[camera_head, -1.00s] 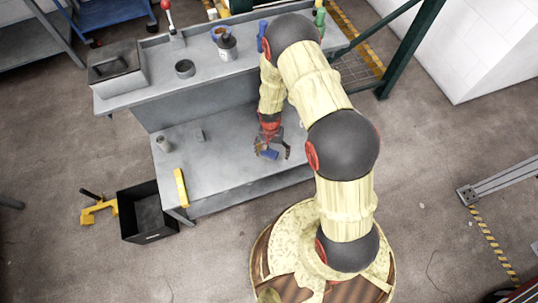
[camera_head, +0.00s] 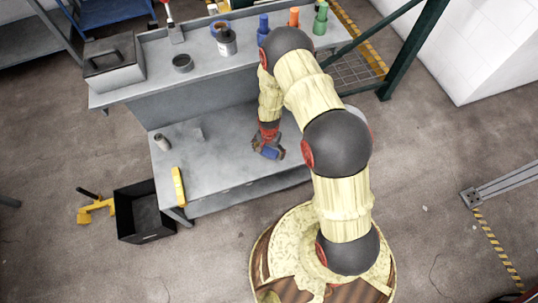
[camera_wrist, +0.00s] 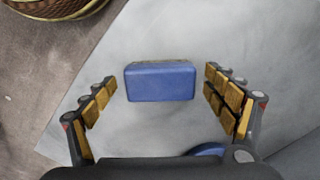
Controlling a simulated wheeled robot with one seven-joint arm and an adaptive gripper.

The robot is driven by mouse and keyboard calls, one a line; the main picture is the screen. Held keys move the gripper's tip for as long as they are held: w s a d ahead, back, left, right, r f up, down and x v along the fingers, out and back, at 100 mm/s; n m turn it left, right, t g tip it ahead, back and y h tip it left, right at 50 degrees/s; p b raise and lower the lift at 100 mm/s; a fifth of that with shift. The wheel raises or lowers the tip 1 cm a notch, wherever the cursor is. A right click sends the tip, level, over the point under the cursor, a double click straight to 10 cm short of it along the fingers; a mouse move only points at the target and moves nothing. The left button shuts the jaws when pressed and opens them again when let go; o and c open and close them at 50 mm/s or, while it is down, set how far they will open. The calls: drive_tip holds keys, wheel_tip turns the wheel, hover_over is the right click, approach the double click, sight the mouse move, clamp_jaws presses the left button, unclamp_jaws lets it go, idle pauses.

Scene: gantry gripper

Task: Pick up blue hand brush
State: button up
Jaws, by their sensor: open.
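The blue hand brush (camera_wrist: 160,83) lies on the grey lower bench surface (camera_wrist: 120,140). In the wrist view its blue block sits between the two open fingers of my gripper (camera_wrist: 164,102), with a gap on each side. A small blue rounded part (camera_wrist: 208,149) shows at the lower edge, partly hidden by my gripper. Whether the fingers touch the bench is hard to tell.
A yellow object (camera_head: 178,186) and a small grey can (camera_head: 162,142) are on the lower bench's left part. The upper shelf (camera_head: 140,92) holds a grey box (camera_head: 112,62), a dark round container (camera_head: 183,63) and several bottles. A black bin (camera_head: 142,206) stands on the floor at left.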

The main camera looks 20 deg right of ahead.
drive_tip(key=shift+f, duration=0.15)
drive_tip(key=shift+c, duration=1.4)
drive_tip(key=c, duration=1.1)
drive_tip(key=shift+r+p, duration=0.3)
drive_tip(key=shift+r, duration=0.15)
wheel_tip(320, 180, up, 2)
drive_tip(key=shift+w+r+p, duration=0.1)
drive_tip(key=shift+p, duration=0.55)
drive_tip(key=s+a+r+p, duration=0.1)
drive_tip(key=s+r, duration=0.2)
drive_tip(key=s, duration=0.1)
drive_tip(key=s+a+r+p, duration=0.2)
drive_tip(key=s+r, duration=0.1)
drive_tip(key=s, duration=0.2)
drive_tip(key=s+a+r+p, duration=0.1)
drive_tip(key=s+r+p, duration=0.1)
drive_tip(key=s+r, duration=0.2)
drive_tip(key=shift+s+a, duration=0.15)
drive_tip(key=shift+s, duration=0.1)
